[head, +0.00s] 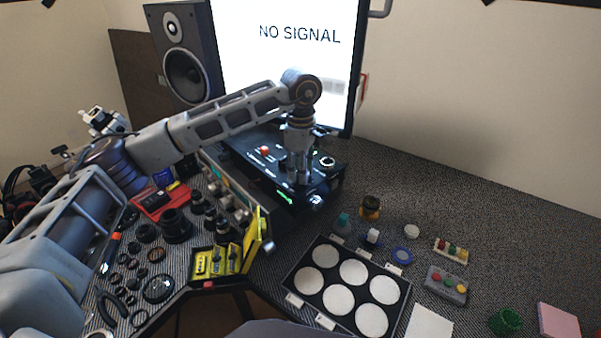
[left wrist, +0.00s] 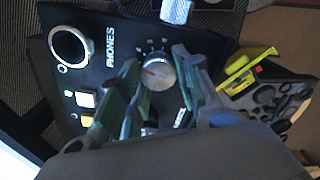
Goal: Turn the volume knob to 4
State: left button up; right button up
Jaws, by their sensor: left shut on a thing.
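The volume knob (left wrist: 158,74) is a round silver knob with a red pointer line, on a black audio box (left wrist: 115,40). In the left wrist view the pointer aims toward the left of the picture; the scale marks around it are too small to read. My left gripper (left wrist: 156,70) has its fingers on either side of the knob and is shut on it. In the head view my left gripper (head: 300,178) comes down from above onto the box (head: 262,160) and hides the knob. My right gripper is not in view.
A monitor (head: 290,60) reading NO SIGNAL and a speaker (head: 185,60) stand behind the box. A ringed phones socket (left wrist: 70,47) is beside the knob. A yellow case (head: 215,262) and lens parts lie in front left. A tray with white discs (head: 345,285) lies right.

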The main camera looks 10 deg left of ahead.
pick_arm(q)
jog(key=shift+m, duration=1.1)
jog(key=shift+m+b, duration=0.3)
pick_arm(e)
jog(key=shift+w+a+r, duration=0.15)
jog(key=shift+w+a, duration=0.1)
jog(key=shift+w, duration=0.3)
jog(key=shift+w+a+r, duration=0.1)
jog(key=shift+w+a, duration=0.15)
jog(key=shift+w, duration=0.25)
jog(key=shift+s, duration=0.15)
pick_arm(q)
jog(key=o, duration=1)
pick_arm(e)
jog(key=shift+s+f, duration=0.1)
pick_arm(q)
jog(key=shift+o, duration=0.2)
notch_tip(320, 180, up, 12)
jog(key=shift+f, duration=0.1)
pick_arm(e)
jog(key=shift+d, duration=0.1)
